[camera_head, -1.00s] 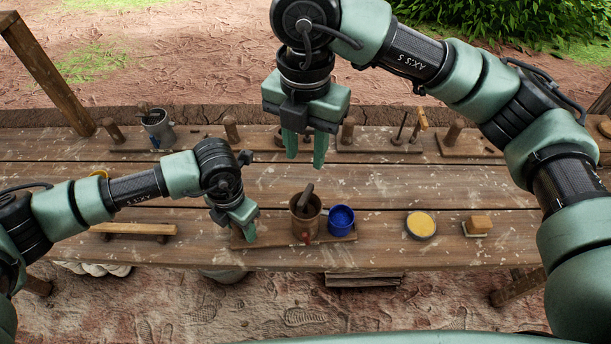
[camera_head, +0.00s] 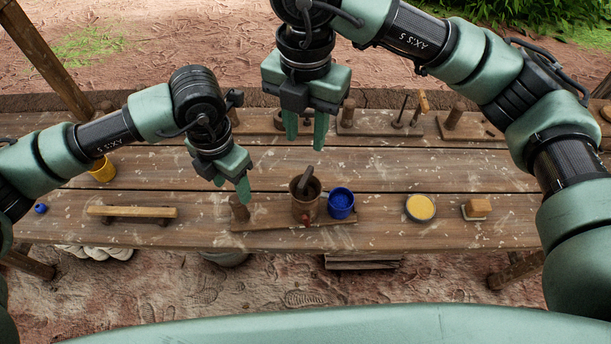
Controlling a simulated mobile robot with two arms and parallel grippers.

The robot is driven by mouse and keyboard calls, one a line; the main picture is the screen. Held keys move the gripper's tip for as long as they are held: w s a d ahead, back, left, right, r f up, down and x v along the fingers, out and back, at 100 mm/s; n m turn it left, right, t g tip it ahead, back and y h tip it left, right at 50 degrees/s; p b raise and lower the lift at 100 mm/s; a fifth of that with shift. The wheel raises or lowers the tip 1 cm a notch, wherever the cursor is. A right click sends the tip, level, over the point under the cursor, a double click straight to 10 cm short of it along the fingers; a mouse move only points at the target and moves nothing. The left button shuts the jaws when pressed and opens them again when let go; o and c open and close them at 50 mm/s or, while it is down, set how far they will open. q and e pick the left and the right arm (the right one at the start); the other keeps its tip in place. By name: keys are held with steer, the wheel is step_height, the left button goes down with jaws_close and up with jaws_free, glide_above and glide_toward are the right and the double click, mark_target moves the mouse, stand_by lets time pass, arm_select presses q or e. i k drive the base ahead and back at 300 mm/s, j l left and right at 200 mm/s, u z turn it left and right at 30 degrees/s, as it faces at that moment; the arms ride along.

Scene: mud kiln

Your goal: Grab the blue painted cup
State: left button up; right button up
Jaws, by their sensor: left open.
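The blue cup (camera_head: 341,204) stands upright on a wooden board (camera_head: 272,214) on the long table, right beside a brown mug (camera_head: 305,207) with a dark stick in it. My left gripper (camera_head: 232,186) points down over the table, left of the brown mug and apart from the blue cup. It is open and empty. My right gripper (camera_head: 305,134) hangs above the back part of the table, behind and left of the cup. Its two fingers are apart with nothing between them.
A wooden peg (camera_head: 239,208) stands at the board's left end. A yellow dish (camera_head: 420,208) and a block (camera_head: 478,208) lie to the right. A wooden bar (camera_head: 132,212), yellow cup (camera_head: 103,169) and small blue object (camera_head: 41,208) are on the left. Pegged stands (camera_head: 384,128) line the back.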

mark_target(341, 201)
steer(key=k, duration=1.5)
